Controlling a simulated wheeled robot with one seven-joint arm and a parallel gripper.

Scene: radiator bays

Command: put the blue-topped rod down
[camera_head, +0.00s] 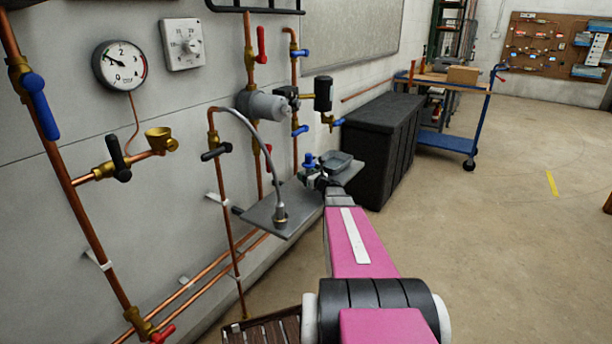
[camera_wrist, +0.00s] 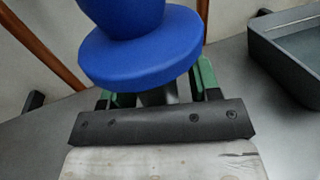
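The blue-topped rod (camera_wrist: 140,48) fills the upper middle of the wrist view, with a wide round blue collar and a narrower blue part above it. Its grey shaft runs down between the green-sided fingers of my gripper (camera_wrist: 158,92), which is shut on it. The rod's lower end is hidden. In the head view the small blue top (camera_head: 309,158) shows just above my gripper (camera_head: 314,178), over the grey wall shelf (camera_head: 262,212). Whether the rod touches the shelf cannot be seen.
A grey tray (camera_head: 335,166) sits on the shelf close to the right of my gripper; it also shows in the wrist view (camera_wrist: 290,55). A curved hose (camera_head: 252,135) stands at the shelf's left part. Copper pipes (camera_head: 222,190) run along the wall. A black cabinet (camera_head: 385,145) stands beyond.

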